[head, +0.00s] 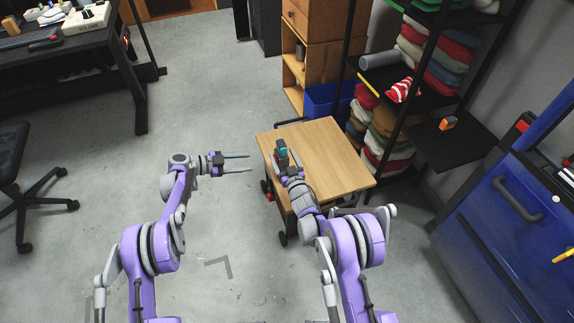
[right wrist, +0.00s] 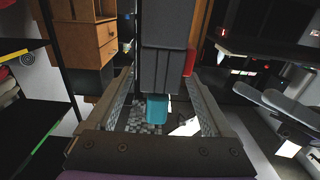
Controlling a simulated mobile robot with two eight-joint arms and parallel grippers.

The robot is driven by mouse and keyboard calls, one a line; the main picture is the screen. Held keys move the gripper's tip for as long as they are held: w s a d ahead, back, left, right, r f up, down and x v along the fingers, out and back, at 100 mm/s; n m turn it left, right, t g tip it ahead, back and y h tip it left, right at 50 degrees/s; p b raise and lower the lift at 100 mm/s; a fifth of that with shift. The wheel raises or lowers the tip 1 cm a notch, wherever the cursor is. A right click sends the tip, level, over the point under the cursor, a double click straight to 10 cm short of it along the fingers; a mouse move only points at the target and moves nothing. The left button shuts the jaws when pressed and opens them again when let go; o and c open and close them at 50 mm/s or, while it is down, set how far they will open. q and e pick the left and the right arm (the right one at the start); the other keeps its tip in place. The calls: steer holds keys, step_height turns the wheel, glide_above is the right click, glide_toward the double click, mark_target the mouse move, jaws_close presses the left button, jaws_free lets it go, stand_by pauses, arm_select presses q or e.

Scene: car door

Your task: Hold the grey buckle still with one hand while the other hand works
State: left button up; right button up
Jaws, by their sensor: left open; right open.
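A dark grey block with a teal end and a red edge, apparently the grey buckle, stands in the right wrist view (right wrist: 165,65) between my right fingers. In the head view it shows as a small dark and teal piece (head: 282,150) over the left part of the wooden top. My right gripper (head: 285,163) is open around it, with a finger on each side; I cannot tell whether they touch it. My left gripper (head: 249,162) is open and empty, left of the wooden top, its fingers pointing right towards it.
The wooden-topped cart (head: 335,160) is mostly clear. A shelf with folded cloths (head: 450,55) stands at the right, a blue tool cabinet (head: 500,230) at the far right. A black desk (head: 75,45) and chair (head: 15,165) are at the left. The floor between is free.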

steer(key=x, duration=0.5)
jaws_close()
arm_select(q)
jaws_close()
stand_by(0.4)
stand_by(1.5)
